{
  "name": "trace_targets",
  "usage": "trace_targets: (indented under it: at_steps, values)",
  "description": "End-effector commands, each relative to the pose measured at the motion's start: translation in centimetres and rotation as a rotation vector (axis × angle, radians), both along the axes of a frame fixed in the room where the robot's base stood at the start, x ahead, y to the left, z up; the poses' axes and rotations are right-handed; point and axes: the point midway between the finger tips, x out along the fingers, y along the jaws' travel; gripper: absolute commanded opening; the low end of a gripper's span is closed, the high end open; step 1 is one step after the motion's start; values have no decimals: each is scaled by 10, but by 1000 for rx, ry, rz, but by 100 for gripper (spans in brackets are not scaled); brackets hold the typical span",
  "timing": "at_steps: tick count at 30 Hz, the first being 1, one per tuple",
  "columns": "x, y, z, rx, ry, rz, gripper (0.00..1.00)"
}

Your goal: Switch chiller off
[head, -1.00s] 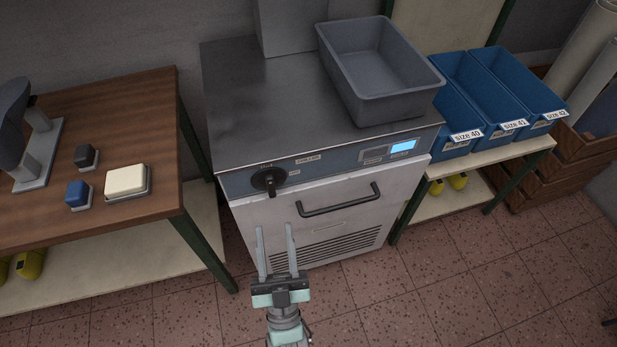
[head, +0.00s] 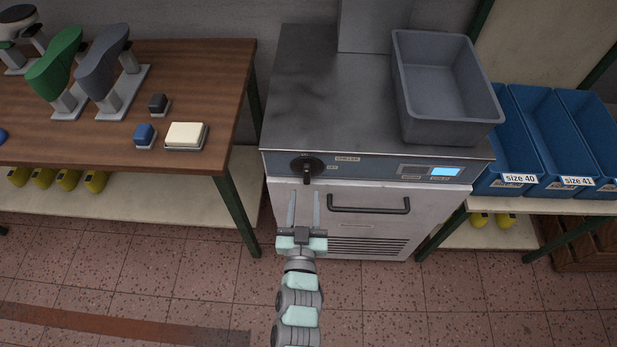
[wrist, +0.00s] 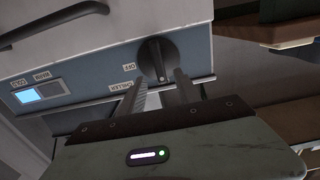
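The chiller (head: 375,192) is a steel cabinet with a blue-grey control panel along its upper front. Its black rotary knob (head: 307,168) sits at the panel's left end, and the lit blue display (head: 445,171) is at the right. The wrist view shows the knob (wrist: 158,60) close by, beside labels reading OFF and CHILLER. My gripper (head: 303,194) is open and empty, its two fingers pointing at the panel just below the knob in the head view. In the wrist view the fingertips (wrist: 160,78) are close to the knob; whether they touch it I cannot tell.
A grey bin (head: 448,92) stands on the chiller top. Blue size bins (head: 517,180) are on the right shelf. A wooden bench (head: 215,85) with shoe lasts and coloured blocks stands at left. A door handle (head: 368,210) protrudes below the panel. The tiled floor in front is clear.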

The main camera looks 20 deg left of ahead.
Motion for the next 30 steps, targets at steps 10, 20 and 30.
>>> trace_targets:
  at_steps: [10,20,30]
  values:
    - [49,17,1,3,-5,-2,39]
    - [62,22,-1,0,0,-1,39]
    - [62,22,0,0,-1,-1,26]
